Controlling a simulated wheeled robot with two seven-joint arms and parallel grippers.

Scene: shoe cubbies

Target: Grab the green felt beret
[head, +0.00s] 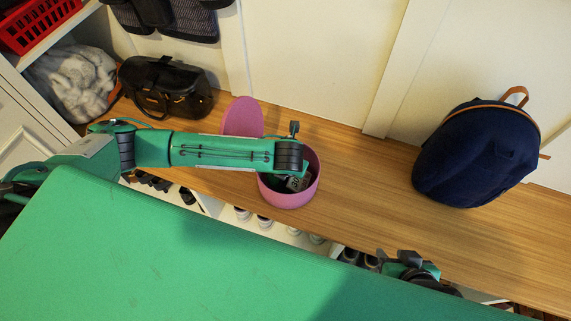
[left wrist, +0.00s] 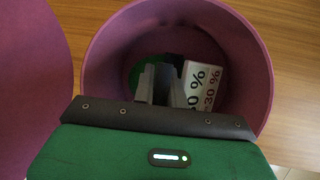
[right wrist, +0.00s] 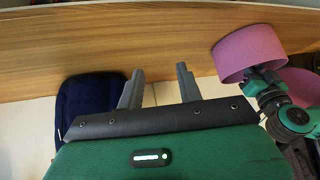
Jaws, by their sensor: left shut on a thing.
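A round pink box (head: 288,198) stands on the wooden bench. My left arm reaches over it and my left gripper (head: 296,182) is down inside. In the left wrist view its fingers (left wrist: 166,84) are close together, low in the box (left wrist: 245,75). A patch of the green felt beret (left wrist: 136,76) shows at the fingers' left; the rest is hidden by the fingers and palm. The left gripper is shut on it, though the grip itself is mostly hidden. My right gripper (right wrist: 158,82) is open and empty, over the bench's front edge in the head view (head: 405,262).
A white printed card or box (left wrist: 202,87) lies in the pink box, right of the fingers. The pink lid (head: 242,117) stands behind it. A black handbag (head: 165,88) is at left, a navy backpack (head: 478,152) at right. Bare bench (head: 370,180) lies between box and backpack.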

